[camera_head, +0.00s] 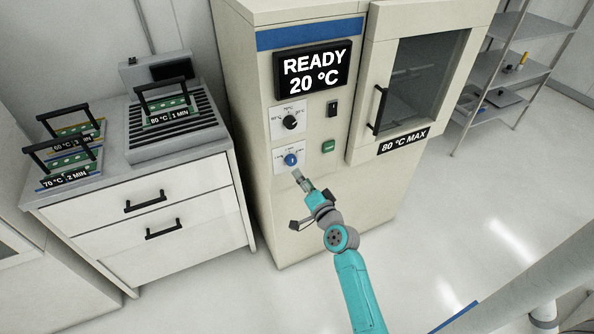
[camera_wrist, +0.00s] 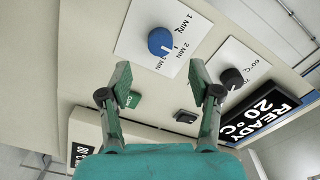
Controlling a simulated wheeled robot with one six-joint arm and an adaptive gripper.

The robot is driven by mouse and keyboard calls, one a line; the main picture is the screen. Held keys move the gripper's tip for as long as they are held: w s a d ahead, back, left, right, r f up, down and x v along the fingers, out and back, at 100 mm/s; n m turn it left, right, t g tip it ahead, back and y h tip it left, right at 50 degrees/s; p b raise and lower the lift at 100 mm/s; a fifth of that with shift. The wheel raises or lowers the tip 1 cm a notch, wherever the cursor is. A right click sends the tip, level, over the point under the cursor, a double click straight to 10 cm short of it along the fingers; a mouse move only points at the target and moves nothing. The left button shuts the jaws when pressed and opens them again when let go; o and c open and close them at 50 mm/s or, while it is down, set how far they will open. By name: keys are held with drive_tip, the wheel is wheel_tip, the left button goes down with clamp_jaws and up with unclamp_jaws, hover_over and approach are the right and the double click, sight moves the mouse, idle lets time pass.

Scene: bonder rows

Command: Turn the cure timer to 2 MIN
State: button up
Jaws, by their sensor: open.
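The cure timer is a blue knob (camera_head: 291,160) on a white plate on the oven's front, below a black temperature knob (camera_head: 290,122). In the wrist view the blue knob (camera_wrist: 160,41) has a white pointer mark and printed minute labels around it. I cannot tell for certain which label the mark points at. My gripper (camera_head: 299,176) is just below and in front of the knob. In the wrist view my gripper (camera_wrist: 161,74) has its fingers apart and empty, with the knob beyond the tips and apart from them.
The oven display (camera_head: 313,69) reads READY 20 °C. A green button (camera_head: 328,146) and a black switch (camera_head: 333,108) sit right of the knobs. The oven door (camera_head: 367,140) is shut. A cabinet (camera_head: 150,200) with several handled boards stands left.

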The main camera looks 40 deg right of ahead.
drive_tip(key=shift+v, duration=2.4)
drive_tip(key=s+a+f+n+g+y, duration=0.1)
drive_tip(key=s+a+f+n, duration=0.2)
drive_tip(key=s+a, duration=0.5)
drive_tip(key=s+a+f+n+g, duration=0.1)
drive_tip(key=s+a+f+n, duration=0.15)
drive_tip(key=s+a, duration=0.6)
drive_tip(key=s+a+r+n+y, duration=0.1)
drive_tip(key=s+a+r+n, duration=0.1)
drive_tip(key=s, duration=0.5)
drive_tip(key=s+a+r+n+y, duration=0.1)
drive_tip(key=s+a+r+n, duration=0.1)
drive_tip(key=s+r+n, duration=0.2)
drive_tip(key=s+a+r+n+y, duration=0.2)
drive_tip(key=s+r+n, duration=0.1)
drive_tip(key=s, duration=0.7)
drive_tip(key=shift+s+a+n+g, duration=0.3)
drive_tip(key=shift+s+a+n, duration=0.05)
drive_tip(key=shift+a, duration=0.05)
drive_tip(key=shift+r, duration=0.1)
